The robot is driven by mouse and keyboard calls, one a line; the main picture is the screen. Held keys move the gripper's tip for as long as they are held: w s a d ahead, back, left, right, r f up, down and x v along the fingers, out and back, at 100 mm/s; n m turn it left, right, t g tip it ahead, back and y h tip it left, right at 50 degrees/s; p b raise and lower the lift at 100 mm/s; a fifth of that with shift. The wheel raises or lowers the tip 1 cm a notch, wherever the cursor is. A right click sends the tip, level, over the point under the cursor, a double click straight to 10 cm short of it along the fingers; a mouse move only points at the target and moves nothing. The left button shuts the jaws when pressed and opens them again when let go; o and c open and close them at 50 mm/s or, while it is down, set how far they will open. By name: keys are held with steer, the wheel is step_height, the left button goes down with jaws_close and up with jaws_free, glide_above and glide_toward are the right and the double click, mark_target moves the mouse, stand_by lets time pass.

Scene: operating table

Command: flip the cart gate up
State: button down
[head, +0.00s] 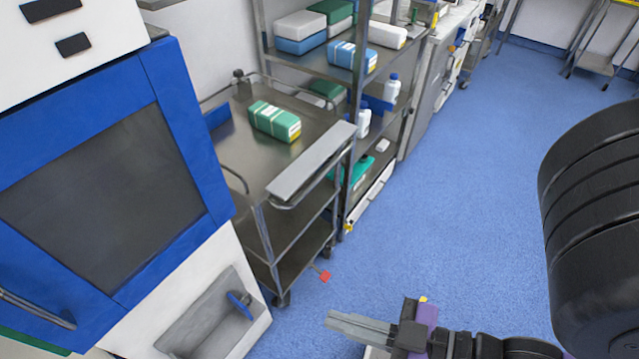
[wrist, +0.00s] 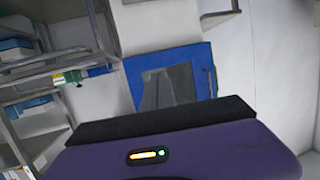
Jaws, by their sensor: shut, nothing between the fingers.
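The steel cart (head: 232,150) stands at the left centre of the head view, between a blue-framed cabinet and a shelf rack. Its gate (head: 312,160) is a flat grey metal panel along the right end of the top deck. The panel looks close to level with the deck; its exact tilt is hard to tell. My gripper (head: 335,322) is low in the head view, below and to the right of the cart, over the floor. It is shut, empty and well apart from the gate. The wrist view shows my purple gripper housing (wrist: 170,155) but not the fingertips.
A green and white box (head: 274,121) lies on the cart's deck. The blue-framed cabinet (head: 185,110) stands close on the left and also shows in the wrist view (wrist: 205,75). A shelf rack (head: 355,90) with boxes and bottles is behind the cart. Blue floor (head: 470,190) is clear to the right.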

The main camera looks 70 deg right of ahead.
steer(key=n+t+h+b, duration=0.6)
steer(key=n+t+b, duration=0.5)
steer(key=n+b, duration=1.6)
glide_toward(320, 161)
steer(key=f+n+p, duration=0.1)
steer(key=n+p, duration=0.1)
steer(key=s+f+n+p, duration=0.1)
steer(key=n+p, duration=0.1)
steer(key=s+f+n+p, duration=0.1)
steer(key=f+n, duration=0.1)
steer(key=shift+s+p, duration=0.2)
steer(key=shift+p, duration=0.2)
steer(key=p+x, duration=0.2)
steer(key=x, duration=0.8)
steer(key=shift+r, duration=0.15)
steer(key=shift+s+r, duration=0.1)
